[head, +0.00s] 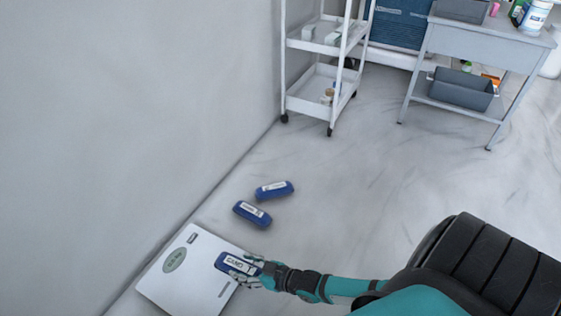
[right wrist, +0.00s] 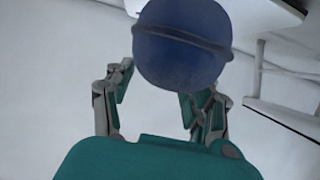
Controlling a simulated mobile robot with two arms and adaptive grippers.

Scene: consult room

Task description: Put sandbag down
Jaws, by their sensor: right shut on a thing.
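A blue sandbag with a white label (head: 228,262) is held in my right gripper (head: 246,269), over the right part of a flat white scale (head: 178,286) on the floor. I cannot tell whether the bag touches the scale. In the right wrist view the bag shows end-on as a dark blue round shape (right wrist: 182,45) between the fingers of my right gripper (right wrist: 160,92). Two more blue sandbags, a nearer one (head: 252,214) and a farther one (head: 274,190), lie on the floor beyond the scale. My left gripper is not in view.
A grey wall (head: 110,120) runs along the left, close to the scale. A white wheeled cart (head: 318,78) stands at the back, with a grey table (head: 485,45) to its right. The floor (head: 350,200) between is clear.

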